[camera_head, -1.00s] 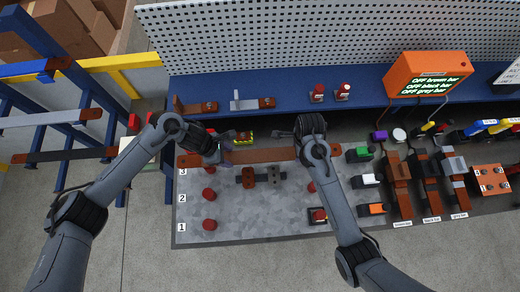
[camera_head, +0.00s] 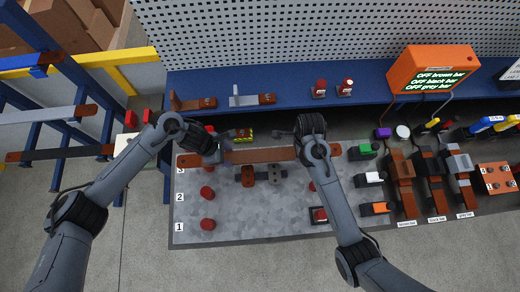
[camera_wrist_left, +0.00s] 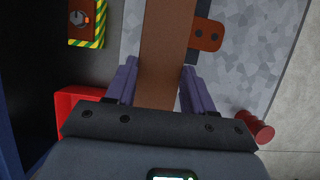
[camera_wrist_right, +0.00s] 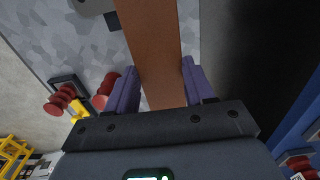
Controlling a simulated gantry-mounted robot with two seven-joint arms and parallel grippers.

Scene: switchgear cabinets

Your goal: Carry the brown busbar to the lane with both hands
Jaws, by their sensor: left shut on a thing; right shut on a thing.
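The brown busbar (camera_head: 258,156) is a long flat bar lying left to right over the back edge of the grey lane board (camera_head: 255,215), near the row marked 3. My left gripper (camera_wrist_left: 158,68) is shut on the busbar near its left end; its fingers stand on either side of it. My right gripper (camera_wrist_right: 159,68) is shut on the busbar toward its right end; in the head view my forearm hides that grip. Whether the bar touches anything below cannot be told. Red posts (camera_head: 207,193) stand on the board in rows 1 and 2.
A small brown and grey link piece (camera_head: 262,175) lies just in front of the bar. A blue shelf (camera_head: 370,108) with brackets and a perforated panel runs behind.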

